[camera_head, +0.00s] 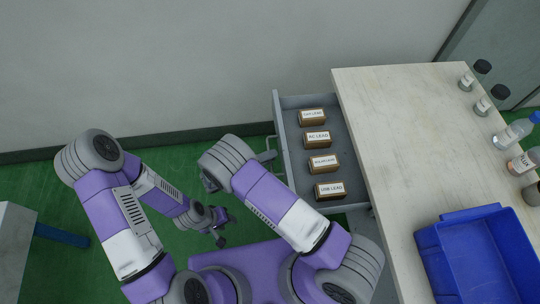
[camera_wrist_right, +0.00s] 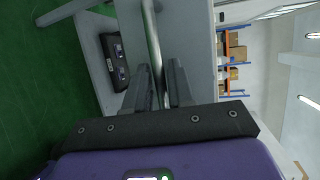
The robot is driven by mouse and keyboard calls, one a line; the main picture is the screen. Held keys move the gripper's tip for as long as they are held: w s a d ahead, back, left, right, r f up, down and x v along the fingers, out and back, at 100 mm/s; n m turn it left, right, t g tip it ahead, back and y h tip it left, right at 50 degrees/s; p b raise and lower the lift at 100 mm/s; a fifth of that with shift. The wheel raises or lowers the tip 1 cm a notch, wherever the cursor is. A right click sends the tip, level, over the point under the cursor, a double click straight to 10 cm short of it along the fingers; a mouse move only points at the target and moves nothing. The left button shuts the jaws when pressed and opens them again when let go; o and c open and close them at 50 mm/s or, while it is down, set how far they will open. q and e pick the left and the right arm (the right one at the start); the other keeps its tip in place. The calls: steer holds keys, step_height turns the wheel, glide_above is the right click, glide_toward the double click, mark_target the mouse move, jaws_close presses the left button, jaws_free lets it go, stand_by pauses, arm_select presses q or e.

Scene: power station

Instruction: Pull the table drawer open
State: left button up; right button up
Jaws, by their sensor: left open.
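The table drawer (camera_head: 280,125) stands pulled out from the left side of the pale-topped table (camera_head: 395,125). Several labelled brown boxes sit in a row inside it. Its grey handle (camera_head: 268,155) shows at the drawer front, partly covered by my right arm. In the right wrist view the handle bar (camera_wrist_right: 152,35) runs between the two fingers of my right gripper (camera_wrist_right: 158,80), which lie close on both sides of it. In the head view that gripper is mostly hidden behind its arm. My left gripper (camera_head: 217,227) is open and empty above the green floor, away from the drawer.
A blue bin (camera_head: 430,262) sits at the table's near edge. Several bottles, one a clear bottle with a blue cap (camera_head: 513,132), stand along the far right. A grey block (camera_head: 14,245) with a blue bar is at lower left.

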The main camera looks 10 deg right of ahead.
steer(key=p+v, duration=0.1)
steer(key=v, duration=0.6)
stand_by(0.4)
